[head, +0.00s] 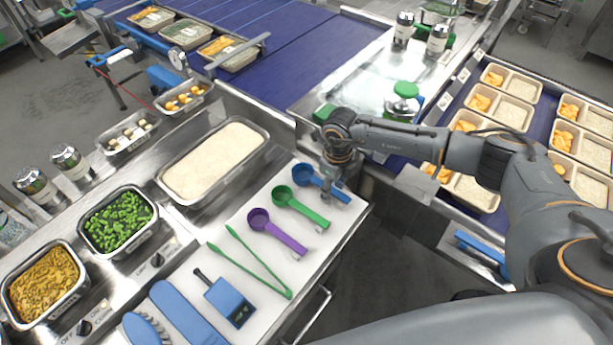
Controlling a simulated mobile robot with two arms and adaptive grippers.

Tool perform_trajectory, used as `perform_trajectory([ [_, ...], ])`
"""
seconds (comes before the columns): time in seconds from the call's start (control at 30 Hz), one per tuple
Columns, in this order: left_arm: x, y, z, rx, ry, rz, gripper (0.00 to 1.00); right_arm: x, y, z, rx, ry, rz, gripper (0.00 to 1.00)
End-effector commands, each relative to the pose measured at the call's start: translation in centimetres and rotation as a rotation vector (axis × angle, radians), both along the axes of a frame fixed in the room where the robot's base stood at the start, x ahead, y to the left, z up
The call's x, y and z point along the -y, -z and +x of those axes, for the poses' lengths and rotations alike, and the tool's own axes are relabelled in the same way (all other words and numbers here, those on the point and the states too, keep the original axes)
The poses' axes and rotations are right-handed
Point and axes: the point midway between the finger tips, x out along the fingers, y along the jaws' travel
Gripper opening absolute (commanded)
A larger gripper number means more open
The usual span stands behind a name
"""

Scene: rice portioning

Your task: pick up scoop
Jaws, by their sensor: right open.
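Three scoops lie in a row on the white board: a blue scoop (303,174) at the far end, a green scoop (283,195) beside it, and a purple scoop (260,219) nearer. Each has a round cup and a straight handle pointing right. My right gripper (334,194) reaches down over the blue scoop's handle and hides part of it. It is open, and I cannot tell whether its fingers touch the handle. My left gripper is not in view.
A rice pan (172,188) sits behind the scoops. Green tongs (252,262), a blue device (229,302) and a blue brush (147,329) lie nearer on the white board (190,283). Food trays (475,187) fill the right conveyor. A green-capped container (402,103) stands beyond my right arm.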

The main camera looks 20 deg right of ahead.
Motion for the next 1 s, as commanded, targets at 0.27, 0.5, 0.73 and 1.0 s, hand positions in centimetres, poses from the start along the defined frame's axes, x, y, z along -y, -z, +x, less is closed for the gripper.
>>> perform_trajectory([
  [0.27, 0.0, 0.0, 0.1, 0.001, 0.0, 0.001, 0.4, 0.0, -0.1, 0.0, 0.0, 0.0, 0.0, 0.0],
  [0.5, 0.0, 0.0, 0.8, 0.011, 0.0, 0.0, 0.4, 0.0, -0.1, 0.0, 0.001, 0.0, 0.001, 0.0],
  [0.73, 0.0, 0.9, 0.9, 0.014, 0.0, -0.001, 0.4, 0.0, -1.0, 0.2, 0.005, -0.001, 0.002, 0.0],
  [1.0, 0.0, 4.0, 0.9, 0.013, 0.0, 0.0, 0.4, -2.9, -6.1, 1.3, 0.009, -0.006, 0.004, 0.0],
])
